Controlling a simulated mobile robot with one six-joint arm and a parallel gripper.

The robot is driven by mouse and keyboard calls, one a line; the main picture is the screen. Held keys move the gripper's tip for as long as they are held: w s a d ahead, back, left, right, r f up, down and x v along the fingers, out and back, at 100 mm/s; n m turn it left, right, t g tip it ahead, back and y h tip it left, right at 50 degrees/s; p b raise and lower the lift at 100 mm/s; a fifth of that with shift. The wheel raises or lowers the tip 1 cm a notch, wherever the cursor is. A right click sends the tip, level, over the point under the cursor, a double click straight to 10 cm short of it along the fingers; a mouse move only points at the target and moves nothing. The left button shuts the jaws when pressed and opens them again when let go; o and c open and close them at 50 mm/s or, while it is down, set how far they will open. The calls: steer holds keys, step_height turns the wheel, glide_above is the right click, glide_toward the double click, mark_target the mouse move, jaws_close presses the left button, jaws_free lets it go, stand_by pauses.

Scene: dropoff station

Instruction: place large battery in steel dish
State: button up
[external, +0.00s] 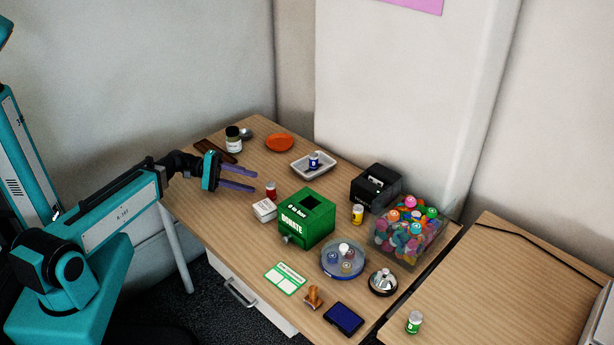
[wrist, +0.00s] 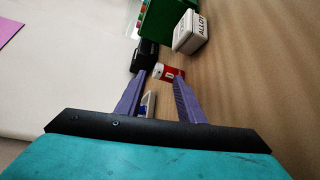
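My gripper (external: 255,180) is open and empty above the far left part of the table. Its two purple fingers also show in the wrist view (wrist: 159,80). Several small battery-like cylinders stand about: a red one (external: 271,192) just beyond my fingertips, a blue one (external: 314,161) in a pale grey tray (external: 300,165), a yellow one (external: 357,215) and a green one (external: 414,323). I cannot tell which is the large battery. In the wrist view the red cylinder (wrist: 172,72) appears between the fingertips, apart from them. The pale tray or a small grey round object (external: 245,134) may be the steel dish.
A white box (external: 264,210) stands close to the red cylinder. A green donate box (external: 306,222), black box (external: 375,187), orange dish (external: 279,143) and dark jar (external: 234,140) stand around. A clear bin (external: 408,243) and a bell (external: 383,284) are at right.

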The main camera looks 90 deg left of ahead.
mark_target(267, 184)
steer(key=m, duration=0.5)
steer(key=shift+r+g, duration=0.25)
steer(key=shift+g, duration=0.05)
steer(key=m, duration=0.5)
steer(key=shift+s+r+g, duration=0.2)
steer(key=shift+r+g, duration=0.05)
steer(key=shift+g, duration=0.05)
steer(key=m, duration=0.5)
steer(key=shift+s+a+r+g+y, duration=0.15)
steer(key=shift+r+g+y, duration=0.1)
steer(key=shift+g+y, duration=0.05)
steer(key=m, duration=0.5)
steer(key=shift+s+a+r+g, duration=0.1)
steer(key=shift+s+r+g, duration=0.1)
steer(key=shift+r+g, duration=0.1)
steer(key=shift+f, duration=0.1)
steer(key=shift+x, duration=4.35)
steer(key=shift+w+a, duration=0.1)
steer(key=shift+p+x, duration=0.65)
steer(key=shift+x, duration=1.85)
